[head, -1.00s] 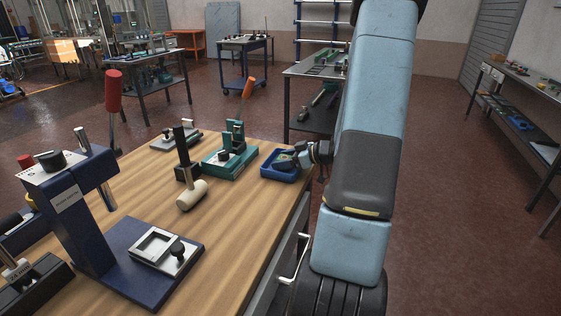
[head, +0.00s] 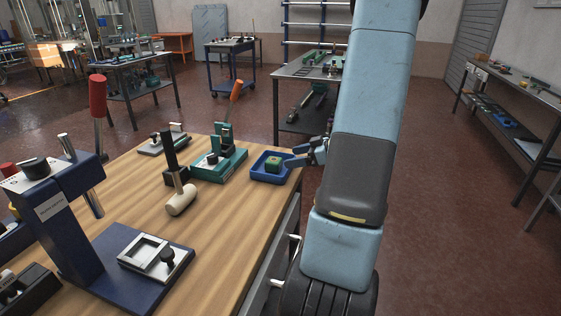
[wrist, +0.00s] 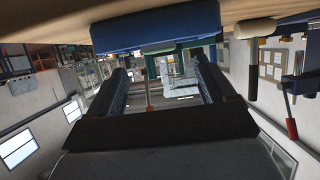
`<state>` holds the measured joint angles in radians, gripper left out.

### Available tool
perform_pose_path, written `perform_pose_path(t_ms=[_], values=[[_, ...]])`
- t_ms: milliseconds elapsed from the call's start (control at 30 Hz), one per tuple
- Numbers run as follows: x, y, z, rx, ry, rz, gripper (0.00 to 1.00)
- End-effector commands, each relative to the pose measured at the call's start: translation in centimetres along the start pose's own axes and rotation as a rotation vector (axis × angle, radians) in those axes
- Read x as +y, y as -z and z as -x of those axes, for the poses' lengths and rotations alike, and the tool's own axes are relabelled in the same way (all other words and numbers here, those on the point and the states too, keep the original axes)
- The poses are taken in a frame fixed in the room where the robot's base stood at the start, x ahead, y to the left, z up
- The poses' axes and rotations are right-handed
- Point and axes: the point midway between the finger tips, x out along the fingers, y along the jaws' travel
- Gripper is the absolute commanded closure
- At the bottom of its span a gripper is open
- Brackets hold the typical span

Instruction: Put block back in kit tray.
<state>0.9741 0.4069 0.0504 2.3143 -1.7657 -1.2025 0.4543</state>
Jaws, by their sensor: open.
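A small green block (head: 273,164) lies in the blue kit tray (head: 262,178) at the right edge of the wooden bench. My gripper (head: 298,155) is open and empty, just to the right of the tray and apart from the block. In the wrist view, which is upside down, the blue tray (wrist: 155,30) spans the top and my gripper (wrist: 162,80) shows two dark, spread fingers with nothing between them. A thin sliver of green shows at the tray's edge there.
A teal toggle clamp (head: 219,163) stands left of the tray. A mallet with a pale head (head: 181,199) and a dark blue press (head: 60,215) are nearer. A grey table (head: 300,72) stands behind. The floor right of my arm is clear.

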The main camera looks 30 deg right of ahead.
Motion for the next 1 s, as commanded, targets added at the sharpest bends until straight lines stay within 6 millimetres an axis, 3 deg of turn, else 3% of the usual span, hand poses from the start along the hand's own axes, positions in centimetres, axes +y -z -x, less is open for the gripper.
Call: perform_pose_path(t_ms=[233,433,733,867,1000], values=[[0.1,0.0,2.7,0.000,-0.002,0.001,0.17],[0.9,1.5,2.3,-0.040,-0.066,0.043,0.17],[3.8,9.6,0.5,-0.220,-0.423,0.180,0.17],[3.5,13.2,0.8,-0.280,-0.574,0.192,0.17],[1.9,16.5,1.8,-0.335,-0.711,0.162,0.17]])
